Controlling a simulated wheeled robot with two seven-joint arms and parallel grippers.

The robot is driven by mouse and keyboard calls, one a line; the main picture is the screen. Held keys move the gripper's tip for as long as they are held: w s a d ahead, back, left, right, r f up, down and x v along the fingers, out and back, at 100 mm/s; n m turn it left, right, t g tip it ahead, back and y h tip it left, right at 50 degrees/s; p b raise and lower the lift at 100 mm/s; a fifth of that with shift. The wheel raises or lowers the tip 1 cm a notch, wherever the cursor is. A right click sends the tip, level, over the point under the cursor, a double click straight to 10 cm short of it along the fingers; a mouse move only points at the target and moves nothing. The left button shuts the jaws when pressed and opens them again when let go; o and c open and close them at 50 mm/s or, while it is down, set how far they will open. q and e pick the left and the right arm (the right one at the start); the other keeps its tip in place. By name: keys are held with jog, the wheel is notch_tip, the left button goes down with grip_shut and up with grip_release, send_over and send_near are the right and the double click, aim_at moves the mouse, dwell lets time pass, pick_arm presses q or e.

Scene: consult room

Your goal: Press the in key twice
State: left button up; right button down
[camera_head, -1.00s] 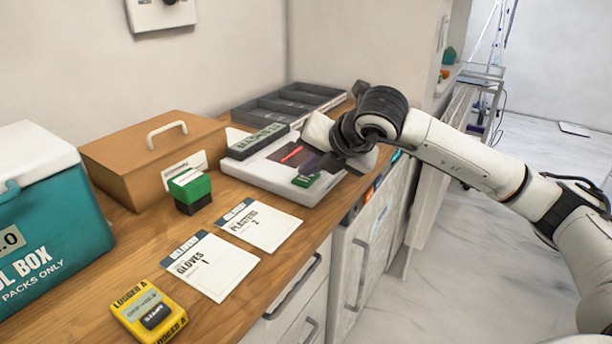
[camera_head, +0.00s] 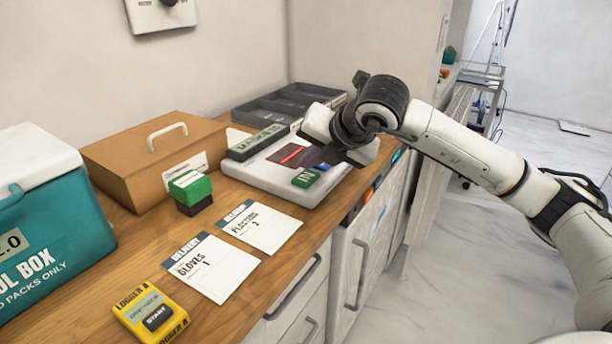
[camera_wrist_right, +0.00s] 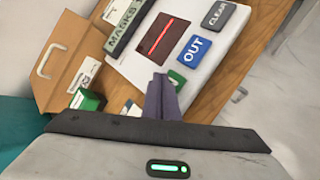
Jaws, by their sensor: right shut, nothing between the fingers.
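The white counting device (camera_head: 262,178) lies on the wooden counter. In the right wrist view the closed fingers (camera_wrist_right: 162,92) partly hide the green IN key (camera_wrist_right: 177,79). The blue OUT key (camera_wrist_right: 194,49) and the grey CLEAR key (camera_wrist_right: 219,15) show clear of the fingers. My left gripper is out of view.
The device has a dark window with a red line (camera_head: 292,155) and a MASKS display (camera_head: 257,141). A grey divided tray (camera_head: 240,116) stands behind. A green-topped stamp (camera_head: 190,186), two cards (camera_head: 211,267), a yellow logger (camera_head: 150,314), a cardboard box (camera_head: 130,165) and a cool box (camera_head: 50,235) are left.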

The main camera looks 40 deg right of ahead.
jog(key=shift+r+p, duration=1.25)
jog(key=shift+r, duration=1.1)
dwell(0.5)
notch_tip(320, 180, up, 4)
jog(key=p, duration=0.3)
send_over(309, 180)
jog(key=shift+f, duration=0.1)
jog(key=shift+f, duration=0.1)
